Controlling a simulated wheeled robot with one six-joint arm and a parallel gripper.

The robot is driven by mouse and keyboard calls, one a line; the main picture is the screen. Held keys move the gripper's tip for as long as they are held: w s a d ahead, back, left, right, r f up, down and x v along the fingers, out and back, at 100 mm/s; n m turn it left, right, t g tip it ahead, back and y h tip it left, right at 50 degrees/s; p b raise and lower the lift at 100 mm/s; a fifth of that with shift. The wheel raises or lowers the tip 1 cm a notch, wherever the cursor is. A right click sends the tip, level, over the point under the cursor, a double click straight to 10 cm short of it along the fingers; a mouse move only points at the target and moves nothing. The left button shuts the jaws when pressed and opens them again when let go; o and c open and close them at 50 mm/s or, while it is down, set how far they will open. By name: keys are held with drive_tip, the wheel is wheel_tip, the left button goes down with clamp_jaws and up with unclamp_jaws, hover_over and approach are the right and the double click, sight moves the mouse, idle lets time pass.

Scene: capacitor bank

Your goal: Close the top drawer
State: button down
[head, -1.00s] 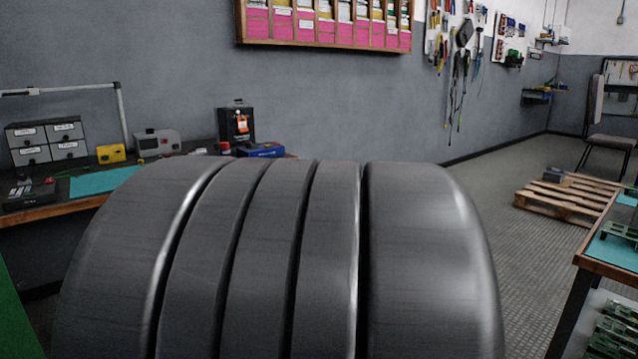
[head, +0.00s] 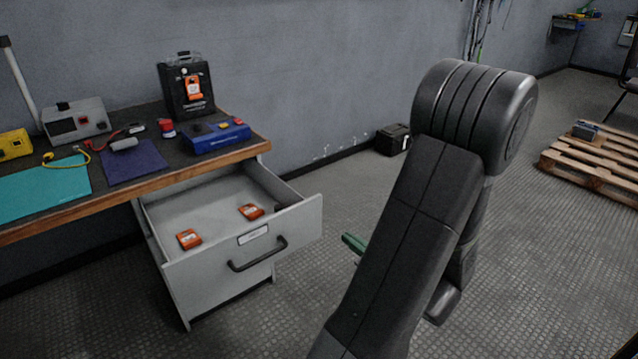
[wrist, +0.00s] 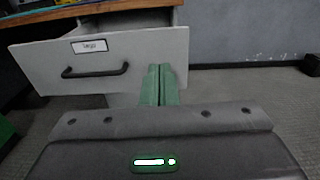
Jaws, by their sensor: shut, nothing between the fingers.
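The top drawer (head: 215,275) is a light grey drawer under the workbench, pulled well out, with a black bar handle (head: 258,256) and a label on its front. Two orange items (head: 251,211) lie inside it. In the wrist view the drawer front (wrist: 40,60) fills the upper left, with its handle (wrist: 95,71) left of my fingers. My gripper (wrist: 160,84) has green fingers, shut together and empty, in front of the right part of the drawer front; I cannot tell whether they touch it. In the head view only a green bit of my gripper (head: 354,243) shows beside my arm, right of the drawer.
The workbench (head: 120,200) above the drawer holds a teal mat, a purple cloth, a blue device (head: 215,136) and a black case. A black box (head: 393,139) stands by the wall. A wooden pallet (head: 592,165) lies far right. Floor right of the drawer is open.

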drive_tip(key=w, duration=0.1)
drive_tip(key=b, duration=0.4)
approach(309, 202)
drive_tip(key=x, duration=0.6)
drive_tip(key=shift+w+a+f, duration=0.1)
drive_tip(key=shift+w+a, duration=0.1)
drive_tip(key=shift+w, duration=0.15)
drive_tip(key=x, duration=2.7)
drive_tip(key=shift+w+r+p, duration=0.25)
drive_tip(key=shift+w+p, duration=0.2)
drive_tip(key=shift+w, duration=0.05)
